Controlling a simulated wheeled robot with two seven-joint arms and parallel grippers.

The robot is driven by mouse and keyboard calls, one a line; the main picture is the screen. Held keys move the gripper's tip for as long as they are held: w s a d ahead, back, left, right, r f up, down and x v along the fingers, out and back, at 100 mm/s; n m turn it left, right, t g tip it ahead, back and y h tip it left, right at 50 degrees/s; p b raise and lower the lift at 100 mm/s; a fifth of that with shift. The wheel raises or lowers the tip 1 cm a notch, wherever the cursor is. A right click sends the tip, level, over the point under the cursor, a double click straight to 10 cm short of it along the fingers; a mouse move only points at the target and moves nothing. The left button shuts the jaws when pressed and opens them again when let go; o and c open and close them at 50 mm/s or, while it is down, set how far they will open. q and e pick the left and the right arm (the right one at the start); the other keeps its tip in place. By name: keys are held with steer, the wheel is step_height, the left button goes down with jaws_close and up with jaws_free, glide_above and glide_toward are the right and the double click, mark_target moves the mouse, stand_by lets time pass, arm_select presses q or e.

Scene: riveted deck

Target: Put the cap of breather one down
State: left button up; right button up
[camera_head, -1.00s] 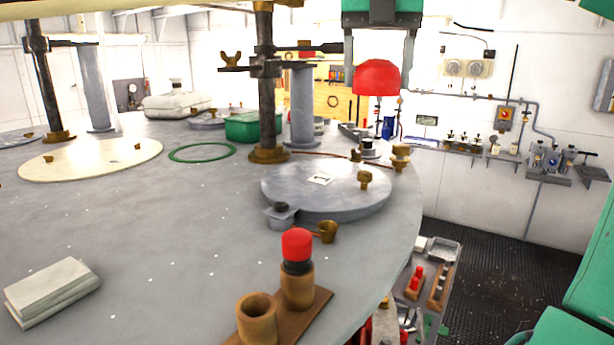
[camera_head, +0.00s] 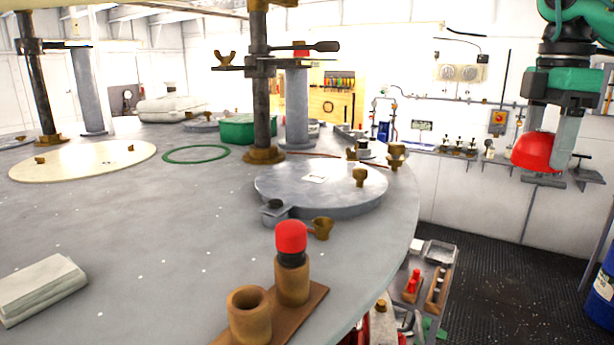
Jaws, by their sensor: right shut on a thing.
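My right gripper (camera_head: 546,150) is at the upper right, shut on a red domed cap (camera_head: 536,152). It holds the cap in the air, to the right of the round deck and in front of the white wall. A short grey breather stub (camera_head: 364,149) stands bare near the deck's right edge, behind the round grey hatch lid (camera_head: 325,188). I cannot tell from the picture whether it is breather one. My left gripper is not in view.
The grey deck (camera_head: 150,225) has a wooden block with two cups (camera_head: 249,315), one holding a red-topped item (camera_head: 291,238). A pale book-like stack (camera_head: 42,290) lies at left. A dark post (camera_head: 260,90) rises behind the lid. A tool tray (camera_head: 432,275) stands below the deck's right edge.

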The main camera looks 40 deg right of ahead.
steer(key=s+d+f+m, duration=0.2)
steer(key=s+f+m, duration=0.2)
steer(key=s+f, duration=0.1)
steer(key=p, duration=1.4)
glide_above(310, 174)
steer(key=shift+s+f, duration=0.15)
steer(key=shift+s, duration=0.15)
steer(key=shift+w, duration=0.3)
step_height(310, 174, down, 3)
steer(key=shift+a+f, duration=0.1)
steer(key=shift+f, duration=0.1)
steer(key=shift+w+f, duration=0.15)
steer(key=shift+f+b, duration=0.2)
steer(key=shift+b, duration=0.1)
steer(key=o, duration=1)
steer(key=shift+c, duration=0.2)
